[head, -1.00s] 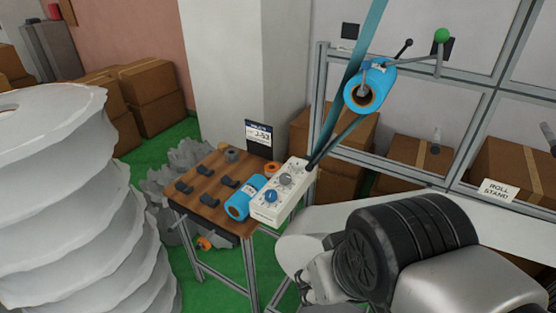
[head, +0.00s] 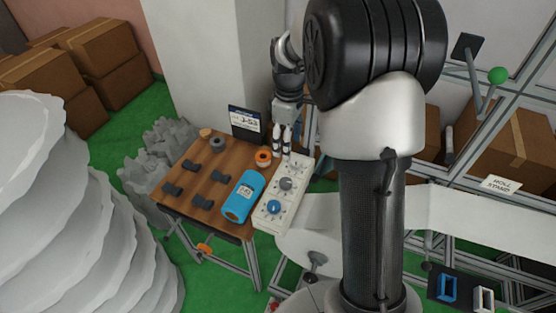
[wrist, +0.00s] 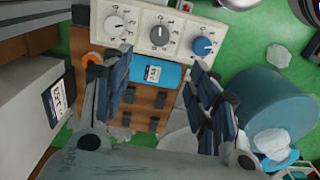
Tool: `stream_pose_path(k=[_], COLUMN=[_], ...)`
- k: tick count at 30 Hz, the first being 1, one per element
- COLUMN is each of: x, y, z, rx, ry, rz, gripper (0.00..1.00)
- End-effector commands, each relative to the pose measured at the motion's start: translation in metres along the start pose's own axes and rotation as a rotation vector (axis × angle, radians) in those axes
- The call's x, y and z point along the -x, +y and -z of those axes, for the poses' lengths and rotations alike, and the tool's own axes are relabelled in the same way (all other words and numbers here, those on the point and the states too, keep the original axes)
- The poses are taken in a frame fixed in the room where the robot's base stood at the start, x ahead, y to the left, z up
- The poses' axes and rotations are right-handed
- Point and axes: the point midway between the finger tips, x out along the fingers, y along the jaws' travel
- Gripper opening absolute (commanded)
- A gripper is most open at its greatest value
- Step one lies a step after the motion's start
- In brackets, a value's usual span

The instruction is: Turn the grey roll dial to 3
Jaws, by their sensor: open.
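The white dial panel (head: 265,222) lies at the right edge of the wooden table. It carries a white dial, the grey dial (head: 286,184) in the middle and a blue dial (head: 274,207). In the wrist view the grey dial (wrist: 160,36) shows near the top centre, between the white dial (wrist: 115,25) and the blue dial (wrist: 203,46). The numbers are too small to read. My gripper (head: 282,156) points down near the panel's far end, apart from the grey dial as far as I can tell. In the wrist view my gripper (wrist: 161,60) is open and empty.
A blue roll (head: 243,196) lies beside the panel. An orange roll (head: 263,158), a grey roll (head: 217,144) and several dark clips stand on the wooden table (head: 196,204). A sign (head: 245,123) stands behind. The metal frame is at right.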

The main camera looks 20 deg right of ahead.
Motion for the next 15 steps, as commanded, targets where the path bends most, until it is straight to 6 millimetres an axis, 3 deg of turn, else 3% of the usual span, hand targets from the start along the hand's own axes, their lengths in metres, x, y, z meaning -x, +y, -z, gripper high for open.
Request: stream_pose_path(k=[5, 15], x=[-0.022, -0.096], y=[0.0, -0.001], z=[-0.001, -0.001], rx=[0.003, 0.002], ry=[-0.003, -0.004], rz=[0.005, 0.006], gripper=[0.54, 0.54])
